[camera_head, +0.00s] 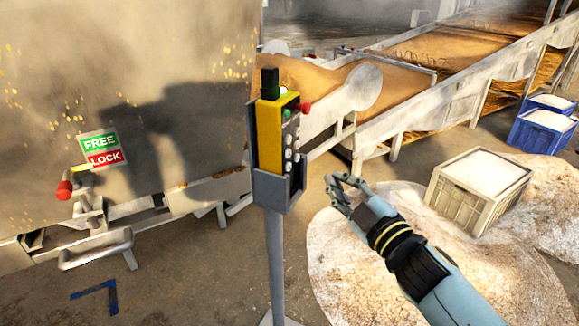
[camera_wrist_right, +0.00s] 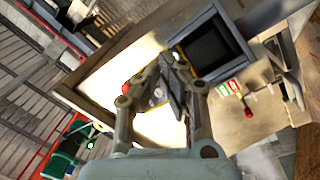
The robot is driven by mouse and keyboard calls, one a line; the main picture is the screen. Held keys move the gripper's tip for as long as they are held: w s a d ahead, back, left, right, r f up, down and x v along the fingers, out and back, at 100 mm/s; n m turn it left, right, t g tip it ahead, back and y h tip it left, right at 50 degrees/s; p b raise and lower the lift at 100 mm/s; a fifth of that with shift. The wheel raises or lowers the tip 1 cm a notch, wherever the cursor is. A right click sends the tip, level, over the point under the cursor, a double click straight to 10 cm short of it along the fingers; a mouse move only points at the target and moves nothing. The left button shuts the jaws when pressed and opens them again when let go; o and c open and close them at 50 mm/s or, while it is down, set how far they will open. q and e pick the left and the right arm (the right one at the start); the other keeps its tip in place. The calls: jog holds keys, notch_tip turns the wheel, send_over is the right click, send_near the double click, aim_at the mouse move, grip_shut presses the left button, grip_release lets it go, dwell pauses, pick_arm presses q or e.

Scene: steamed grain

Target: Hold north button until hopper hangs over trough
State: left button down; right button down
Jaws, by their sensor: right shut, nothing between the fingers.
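A yellow control box (camera_head: 269,135) with a green top button, a red knob and a column of small buttons sits in a grey holder (camera_head: 272,190) on a post. I cannot tell which button is north. My right gripper (camera_head: 340,184) is shut and empty, to the right of the box and apart from it. In the wrist view its fingers (camera_wrist_right: 172,66) hide part of what lies behind them. A large grey steel body (camera_head: 150,110) with a FREE/LOCK label (camera_head: 102,150) fills the left; I cannot tell whether it is the hopper. No trough is clearly identifiable. My left gripper is out of view.
A red-knobbed lever (camera_head: 65,190) stands below the label. A grey crate (camera_head: 478,188) of pale grain stands on spilled grain (camera_head: 350,265) at right. Blue crates (camera_head: 540,132) stand farther back. An inclined conveyor (camera_head: 450,55) runs behind.

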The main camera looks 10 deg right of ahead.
aim_at(293, 161)
jog(key=w+a, duration=0.3)
jog(key=a, duration=0.1)
jog(key=shift+w+a+b, duration=0.35)
jog(key=shift+w, duration=0.05)
jog(key=shift+a, duration=0.1)
dwell(1.2)
jog(key=shift+w+a, duration=0.2)
jog(key=shift+w, duration=0.05)
jog(key=shift+w+a, duration=0.2)
jog(key=shift+a, duration=0.1)
dwell(0.6)
jog(key=shift+w+a+r, duration=0.15)
jog(key=shift+w+a, duration=0.05)
dwell(1.5)
jog(key=shift+s+f, duration=0.1)
jog(key=shift+f, duration=0.1)
dwell(2.9)
